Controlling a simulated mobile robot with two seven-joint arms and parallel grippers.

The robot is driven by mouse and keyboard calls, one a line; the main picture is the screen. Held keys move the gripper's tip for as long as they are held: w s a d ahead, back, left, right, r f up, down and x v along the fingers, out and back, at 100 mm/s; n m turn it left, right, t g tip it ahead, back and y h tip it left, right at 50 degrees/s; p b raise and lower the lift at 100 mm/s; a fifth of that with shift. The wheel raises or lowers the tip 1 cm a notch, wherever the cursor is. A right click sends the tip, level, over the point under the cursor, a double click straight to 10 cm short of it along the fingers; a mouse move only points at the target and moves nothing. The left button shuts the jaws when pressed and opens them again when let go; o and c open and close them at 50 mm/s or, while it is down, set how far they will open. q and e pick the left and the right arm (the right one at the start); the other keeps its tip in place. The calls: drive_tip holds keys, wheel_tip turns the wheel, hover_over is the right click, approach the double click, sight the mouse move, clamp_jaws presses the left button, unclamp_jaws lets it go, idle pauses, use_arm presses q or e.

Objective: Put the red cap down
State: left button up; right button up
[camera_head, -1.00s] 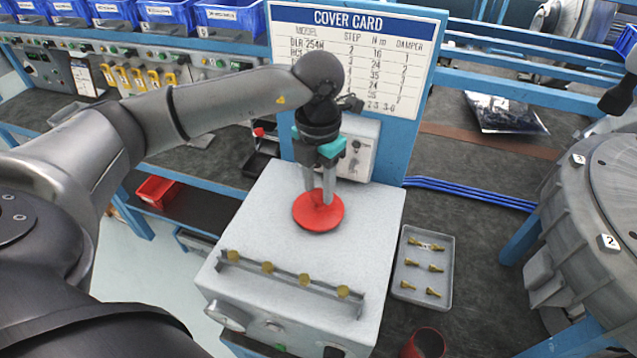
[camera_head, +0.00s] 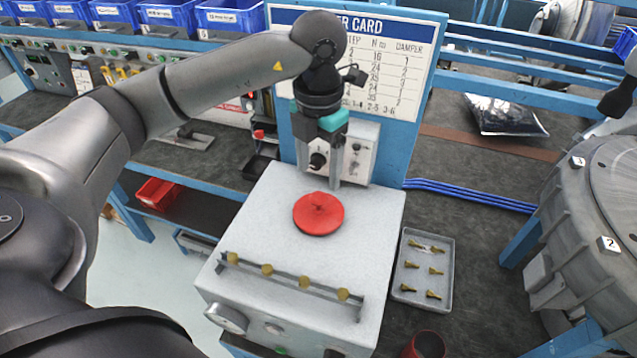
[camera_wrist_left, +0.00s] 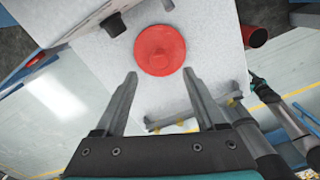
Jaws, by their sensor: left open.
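The red cap (camera_head: 318,214) is a round disc with a small raised middle. It lies flat on the top of the light grey box (camera_head: 262,222), behind the rail with yellow knobs. My left gripper (camera_head: 347,186) is open and empty, above and behind the cap and apart from it. In the left wrist view the cap (camera_wrist_left: 160,50) shows beyond the gap between the two spread fingers (camera_wrist_left: 162,84).
A rail with several yellow knobs (camera_head: 286,284) runs along the box's front. A grey tray (camera_head: 448,258) of brass screws lies to its right, near a red cup (camera_head: 425,344). A cover card board (camera_head: 390,60) stands behind. A large metal housing (camera_head: 597,215) is at far right.

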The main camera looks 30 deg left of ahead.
sight(318, 196)
use_arm(q)
wheel_tip(318, 196, up, 7)
idle(0.3)
idle(0.4)
